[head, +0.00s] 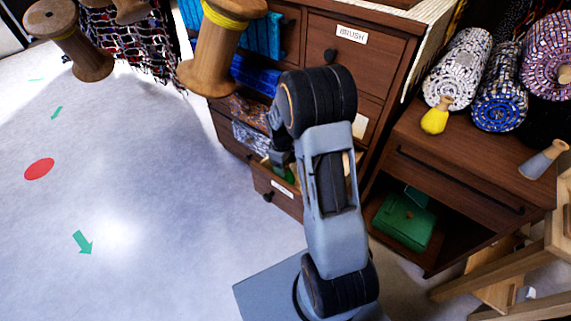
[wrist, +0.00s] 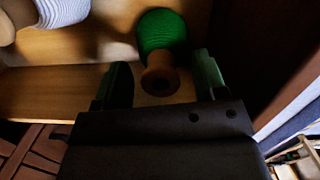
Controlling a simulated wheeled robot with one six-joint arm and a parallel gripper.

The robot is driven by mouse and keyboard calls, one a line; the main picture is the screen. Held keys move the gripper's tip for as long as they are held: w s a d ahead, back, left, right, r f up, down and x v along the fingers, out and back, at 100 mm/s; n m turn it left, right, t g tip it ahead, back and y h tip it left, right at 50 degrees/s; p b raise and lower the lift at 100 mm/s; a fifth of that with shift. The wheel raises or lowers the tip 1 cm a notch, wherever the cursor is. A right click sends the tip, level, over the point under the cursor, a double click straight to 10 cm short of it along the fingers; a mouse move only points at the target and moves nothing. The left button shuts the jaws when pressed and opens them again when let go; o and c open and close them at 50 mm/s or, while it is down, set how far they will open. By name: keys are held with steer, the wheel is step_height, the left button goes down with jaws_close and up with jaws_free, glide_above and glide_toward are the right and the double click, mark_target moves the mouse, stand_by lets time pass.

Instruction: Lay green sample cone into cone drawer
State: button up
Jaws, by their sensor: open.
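The green sample cone (wrist: 160,32) lies on the wooden floor of the open cone drawer (wrist: 40,88) in the wrist view. Its brown base end (wrist: 160,82) points toward my gripper (wrist: 162,76). My gripper is open, with one finger on each side of that base end; a gap shows on both sides. In the head view the open drawer (head: 284,203) is low in the brown cabinet. My arm hides much of the drawer and gripper there; only a bit of green (head: 289,176) shows inside.
A pale striped cone (wrist: 60,12) lies at the upper left of the wrist view. In the head view a side table (head: 470,165) with woven rolls and a yellow cone (head: 434,120) stands at right. Large wooden spools (head: 75,45) hang at upper left. The floor at left is clear.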

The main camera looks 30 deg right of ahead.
step_height(320, 180, up, 14)
steer(key=w+p, duration=0.1)
steer(key=p, duration=0.2)
steer(key=shift+w+a+f+p, duration=0.15)
steer(key=shift+w+a+p, duration=0.05)
steer(key=shift+a+p, duration=0.2)
steer(key=s+a+r+m+t+p, duration=0.1)
steer(key=s+a+r+m+p, duration=0.1)
steer(key=s+r+p, duration=0.3)
steer(key=s+a+r+m+t+p, duration=0.2)
steer(key=s+a+r+p, duration=0.2)
steer(key=r, duration=1)
steer(key=s+a+r+m+t+y+p, duration=0.1)
steer(key=s+a+r+m+p, duration=0.1)
steer(key=s+r+p, duration=0.6)
step_height(320, 180, up, 2)
steer(key=a+p, duration=0.1)
steer(key=p, duration=0.1)
steer(key=shift+s+t+p, duration=0.2)
steer(key=shift+t+p, duration=0.1)
steer(key=shift+t, duration=0.1)
steer(key=shift+m, duration=0.3)
steer(key=shift+c, duration=0.2)
